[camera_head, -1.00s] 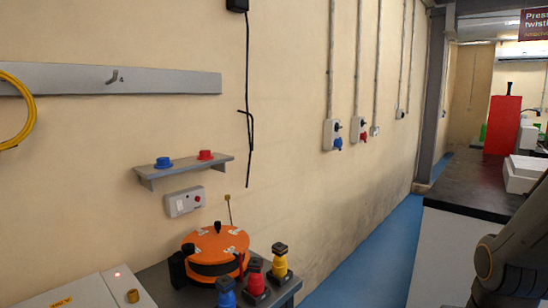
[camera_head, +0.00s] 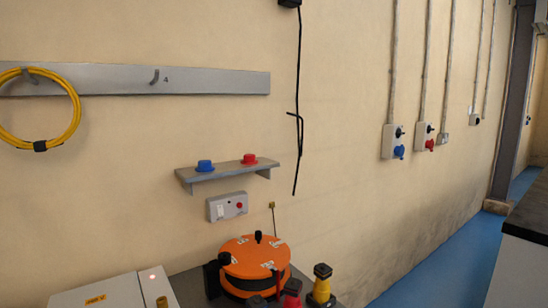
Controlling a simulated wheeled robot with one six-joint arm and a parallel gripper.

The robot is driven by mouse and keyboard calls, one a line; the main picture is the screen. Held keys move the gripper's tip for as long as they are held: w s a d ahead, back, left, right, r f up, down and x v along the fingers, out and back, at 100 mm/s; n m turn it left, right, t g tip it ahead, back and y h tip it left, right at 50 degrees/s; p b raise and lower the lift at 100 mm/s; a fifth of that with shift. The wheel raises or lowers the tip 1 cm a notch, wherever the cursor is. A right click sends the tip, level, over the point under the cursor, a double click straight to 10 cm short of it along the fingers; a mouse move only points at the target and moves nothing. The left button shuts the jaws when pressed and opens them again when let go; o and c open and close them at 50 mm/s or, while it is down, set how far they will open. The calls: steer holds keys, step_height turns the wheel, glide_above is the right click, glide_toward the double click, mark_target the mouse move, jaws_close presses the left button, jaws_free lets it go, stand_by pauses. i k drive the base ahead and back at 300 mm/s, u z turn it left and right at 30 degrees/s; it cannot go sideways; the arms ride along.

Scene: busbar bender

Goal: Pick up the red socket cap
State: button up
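The red socket cap (camera_head: 249,159) sits on the right part of a small grey wall shelf (camera_head: 228,173). A blue cap (camera_head: 205,165) sits to its left on the same shelf, apart from it. Both are round with a wider flat rim. My gripper does not show in the current view.
Below the shelf are a wall socket (camera_head: 227,206) and an orange cable reel (camera_head: 254,258) on a table with red and yellow connectors (camera_head: 322,284). A white box (camera_head: 109,291) stands at lower left. A black cable (camera_head: 298,110) hangs right of the shelf. Blue floor (camera_head: 436,264) is clear at right.

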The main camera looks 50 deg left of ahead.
mark_target(248, 159)
steer(key=i, duration=1.7)
steer(key=u, duration=0.65)
steer(key=i, duration=1)
steer(key=u, duration=0.8)
